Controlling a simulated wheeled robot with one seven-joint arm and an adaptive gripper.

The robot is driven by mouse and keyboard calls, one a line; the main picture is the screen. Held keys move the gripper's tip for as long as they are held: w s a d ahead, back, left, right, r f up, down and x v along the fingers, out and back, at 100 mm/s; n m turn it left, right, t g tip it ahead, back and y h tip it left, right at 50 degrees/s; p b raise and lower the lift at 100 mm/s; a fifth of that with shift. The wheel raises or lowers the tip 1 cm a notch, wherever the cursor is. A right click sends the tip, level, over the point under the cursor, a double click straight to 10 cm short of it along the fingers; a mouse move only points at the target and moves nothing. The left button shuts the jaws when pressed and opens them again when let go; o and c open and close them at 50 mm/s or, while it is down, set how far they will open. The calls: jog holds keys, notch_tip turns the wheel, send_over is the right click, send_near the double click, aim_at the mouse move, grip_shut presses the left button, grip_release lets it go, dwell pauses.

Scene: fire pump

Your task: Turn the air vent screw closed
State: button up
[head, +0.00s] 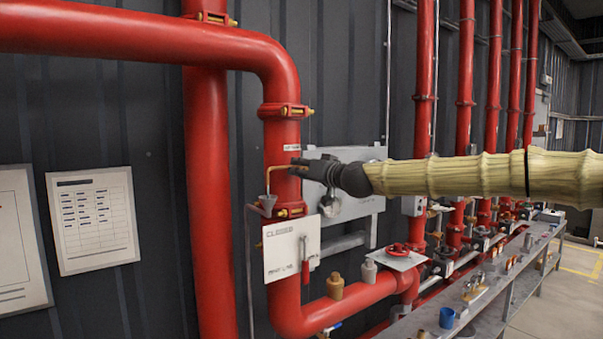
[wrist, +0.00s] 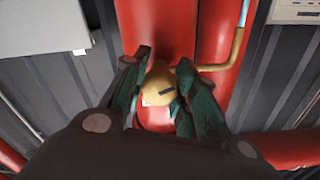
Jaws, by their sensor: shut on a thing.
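The brass air vent screw (wrist: 160,88) has a round head with a dark slot and sits in front of the red vertical pipe in the wrist view. My gripper (wrist: 158,92) has one finger on each side of the brass head and is shut on it. In the head view my gripper (head: 296,171) reaches in from the right to the red pipe (head: 283,140), and it hides the screw there. A thin brass tube (head: 270,174) bends from the vent down toward a small grey funnel (head: 267,202). The tube also shows in the wrist view (wrist: 236,50).
A white "CLOSED" sign (head: 285,248) hangs below the gripper on the pipe. A grey panel (head: 360,210) is on the wall behind my arm. A long bench (head: 500,285) with fittings and a blue cup (head: 447,317) runs along the right.

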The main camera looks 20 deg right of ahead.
jog(key=m+b, duration=0.3)
jog(key=shift+f, duration=0.2)
jog(key=m+b, duration=0.1)
jog(key=m, duration=0.2)
jog(key=shift+r+b, duration=0.1)
jog(key=shift+b, duration=0.25)
jog(key=m+b, duration=0.2)
jog(key=m, duration=0.3)
jog(key=shift+r+b, duration=0.1)
jog(key=shift+b, duration=0.2)
jog(key=m+b, duration=0.1)
jog(key=m, duration=0.5)
jog(key=shift+r, duration=0.1)
jog(key=m+b, duration=0.1)
jog(key=m, duration=0.5)
jog(key=shift+r+b, duration=0.1)
jog(key=shift+b, duration=0.2)
jog(key=o, duration=1.1)
jog(key=shift+c, duration=0.2)
